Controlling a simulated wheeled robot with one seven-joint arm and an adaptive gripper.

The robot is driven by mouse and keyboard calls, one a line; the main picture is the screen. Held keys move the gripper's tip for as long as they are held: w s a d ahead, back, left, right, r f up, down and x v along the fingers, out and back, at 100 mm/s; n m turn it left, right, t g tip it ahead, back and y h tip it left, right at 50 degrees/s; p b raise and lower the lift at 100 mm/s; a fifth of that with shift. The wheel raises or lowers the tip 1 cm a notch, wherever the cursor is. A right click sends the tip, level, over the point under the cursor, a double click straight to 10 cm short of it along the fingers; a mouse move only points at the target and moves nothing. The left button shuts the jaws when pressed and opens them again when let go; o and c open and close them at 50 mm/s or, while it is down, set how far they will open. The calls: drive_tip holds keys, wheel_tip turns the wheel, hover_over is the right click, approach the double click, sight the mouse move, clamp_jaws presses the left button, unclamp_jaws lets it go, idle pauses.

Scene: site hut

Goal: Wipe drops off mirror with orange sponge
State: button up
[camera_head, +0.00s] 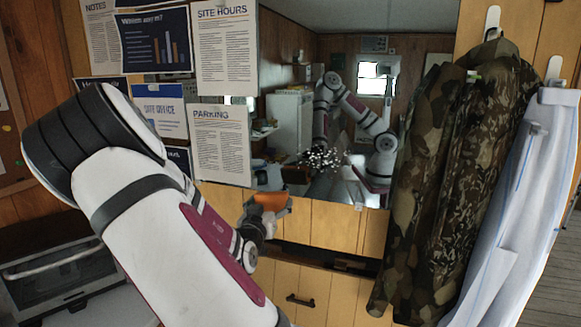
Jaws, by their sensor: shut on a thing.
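The mirror (420,45) hangs on the wood-panelled wall, with papers over its left part and hanging clothes over its right. A cluster of white drops (322,158) shows on the glass, at the lower middle. My gripper (266,211) is shut on the orange sponge (271,201), near the mirror's lower left edge and below and left of the drops. I cannot tell whether the sponge touches the glass. My arm comes in from the left and hides part of the wall. Its reflection shows in the mirror.
Several printed sheets (222,145) are fixed at upper left. A wooden drawer front (320,285) lies below the mirror. A toaster oven (60,275) stands at lower left.

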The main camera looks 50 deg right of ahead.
sight(298, 154)
drive_tip(key=s+r+h, duration=0.1)
drive_tip(key=r, duration=0.2)
drive_tip(key=s+d+r, duration=0.1)
drive_tip(key=r, duration=0.3)
drive_tip(key=s+d+r+m+h+p, duration=0.1)
drive_tip(key=r, duration=0.2)
drive_tip(key=shift+s+d+r+g+h, duration=0.15)
drive_tip(key=shift+s+r+g+h, duration=0.15)
drive_tip(key=shift+s, duration=0.05)
drive_tip(key=shift+f+b+x, duration=0.2)
drive_tip(key=shift+b+x, duration=0.4)
drive_tip(key=shift+x, duration=0.9)
drive_tip(key=shift+f+b+x, duration=0.25)
drive_tip(key=shift+b+x, duration=0.35)
drive_tip(key=shift+x, duration=0.85)
drive_tip(key=shift+b+x, duration=0.4)
drive_tip(key=shift+x, duration=0.8)
drive_tip(key=shift+s+d+f, duration=0.1)
drive_tip(key=shift+s+f, duration=0.05)
drive_tip(key=shift+s, duration=0.05)
drive_tip(key=shift+s+d+p, duration=0.7)
drive_tip(key=shift+s+d, duration=0.05)
drive_tip(key=shift+s, duration=1.05)
drive_tip(key=shift+s+d+p, duration=0.7)
drive_tip(key=shift+s+d, duration=0.05)
drive_tip(key=shift+s, duration=1.05)
drive_tip(key=shift+s+d+p, duration=0.7)
drive_tip(key=shift+s+d, duration=0.05)
drive_tip(key=shift+s, duration=1.05)
drive_tip(key=shift+w, duration=0.1)
